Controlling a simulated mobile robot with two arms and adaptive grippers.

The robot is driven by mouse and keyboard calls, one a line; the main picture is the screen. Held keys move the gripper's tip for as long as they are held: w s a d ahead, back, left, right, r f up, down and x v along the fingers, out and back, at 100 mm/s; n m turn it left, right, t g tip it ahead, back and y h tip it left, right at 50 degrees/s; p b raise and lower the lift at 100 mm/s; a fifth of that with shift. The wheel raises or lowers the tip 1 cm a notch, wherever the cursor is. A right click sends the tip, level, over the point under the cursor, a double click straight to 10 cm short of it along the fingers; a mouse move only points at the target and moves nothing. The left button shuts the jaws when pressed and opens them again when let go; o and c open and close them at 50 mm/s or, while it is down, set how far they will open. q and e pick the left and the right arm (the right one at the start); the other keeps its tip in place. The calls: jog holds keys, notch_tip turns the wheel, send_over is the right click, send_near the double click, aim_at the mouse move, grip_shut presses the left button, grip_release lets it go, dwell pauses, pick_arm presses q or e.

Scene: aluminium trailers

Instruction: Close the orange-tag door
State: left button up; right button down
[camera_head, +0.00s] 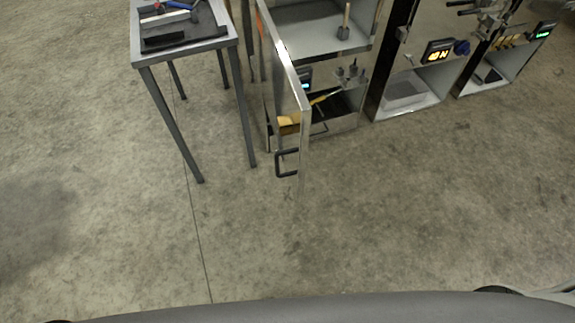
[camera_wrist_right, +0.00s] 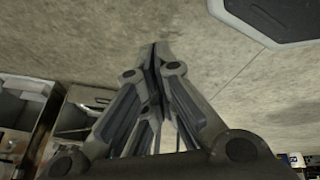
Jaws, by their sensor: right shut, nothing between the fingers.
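The open door (camera_head: 303,128) is a tall metal panel, seen almost edge-on in the head view. It stands swung out from its trailer compartment towards me. A dark bar handle (camera_head: 287,163) is near its lower front end. An orange strip (camera_head: 266,22) runs along the upper far part of the door; I cannot tell whether it is the tag. My right gripper (camera_wrist_right: 157,58) shows only in the right wrist view. Its fingers are together and empty, over bare floor and apart from the door. My left gripper is not in view.
A grey metal table (camera_head: 185,52) with tools on a dark mat stands left of the door. Open trailer compartments (camera_head: 405,105) line the back right, some with lit displays. The concrete floor (camera_head: 400,220) between me and the door is clear.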

jog(key=w+a+r+n+t+y+b, duration=0.2)
jog(key=w+a+r+n+t, duration=0.1)
jog(key=w+a+r+n, duration=0.3)
jog(key=w+a+r+n+t+y+b, duration=0.2)
jog(key=w+a+r+n+t, duration=0.15)
jog(key=w+r, duration=0.5)
jog(key=w+a+r+n+t+y+b, duration=0.1)
jog(key=a+r+n+t+y, duration=0.2)
jog(key=r, duration=0.7)
jog(key=w+a+r+n+t+y+b, duration=0.1)
jog(key=w+a+r+n, duration=0.2)
jog(key=r, duration=0.7)
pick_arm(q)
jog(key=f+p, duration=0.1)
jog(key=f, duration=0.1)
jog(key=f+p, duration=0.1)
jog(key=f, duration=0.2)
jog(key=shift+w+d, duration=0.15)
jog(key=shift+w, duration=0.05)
pick_arm(e)
jog(key=w+a+n, duration=0.1)
jog(key=w, duration=0.6)
jog(key=shift+w, duration=0.4)
jog(key=shift+d+f, duration=0.1)
